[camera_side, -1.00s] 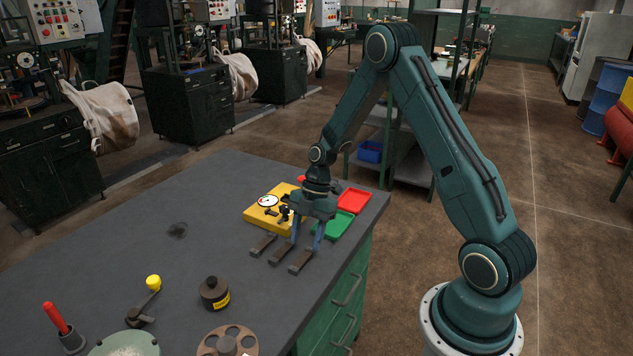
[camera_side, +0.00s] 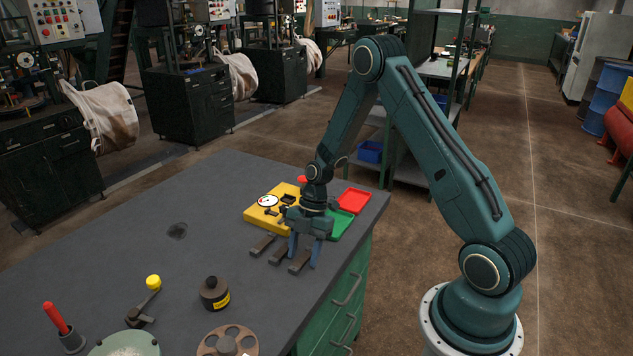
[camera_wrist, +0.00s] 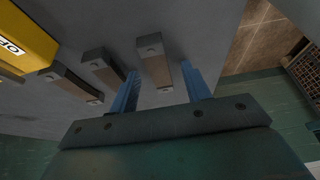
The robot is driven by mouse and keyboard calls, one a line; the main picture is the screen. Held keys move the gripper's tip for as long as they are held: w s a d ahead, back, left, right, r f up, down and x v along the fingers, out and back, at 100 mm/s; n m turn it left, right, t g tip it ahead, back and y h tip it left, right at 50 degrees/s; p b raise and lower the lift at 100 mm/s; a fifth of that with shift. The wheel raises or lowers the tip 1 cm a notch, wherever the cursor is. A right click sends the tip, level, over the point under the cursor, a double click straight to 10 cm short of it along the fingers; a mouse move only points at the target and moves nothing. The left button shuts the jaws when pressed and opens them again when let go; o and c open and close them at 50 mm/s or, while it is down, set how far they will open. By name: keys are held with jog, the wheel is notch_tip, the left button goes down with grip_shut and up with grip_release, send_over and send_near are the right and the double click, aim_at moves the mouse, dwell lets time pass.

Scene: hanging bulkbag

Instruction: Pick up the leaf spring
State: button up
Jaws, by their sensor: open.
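Several brown leaf springs, flat bars with darker ends, lie side by side on the grey bench. In the side view they are the left one (camera_side: 262,244), the middle one (camera_side: 279,253) and the right one (camera_side: 299,264). My gripper (camera_side: 303,261) is low over the right one, its blue fingers apart. In the wrist view my gripper (camera_wrist: 161,85) has one finger on each side of the right-hand spring (camera_wrist: 155,68), with nothing clamped. The other two springs (camera_wrist: 103,68) (camera_wrist: 72,84) lie left of the fingers. Finger contact with the bench cannot be told.
A yellow box (camera_side: 254,217) with a gauge stands behind the springs, beside green (camera_side: 341,226) and red trays (camera_side: 355,199). A black weight (camera_side: 214,293), a crank with a yellow knob (camera_side: 148,300) and a red-handled tool (camera_side: 56,318) stand nearer. The bench edge is close on the right.

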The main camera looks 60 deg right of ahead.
aim_at(304, 256)
jog(key=shift+f, duration=0.15)
grip_shut()
jog(key=shift+r, duration=0.2)
dwell(0.3)
notch_tip(304, 256, up, 20)
dwell(0.8)
dwell(0.5)
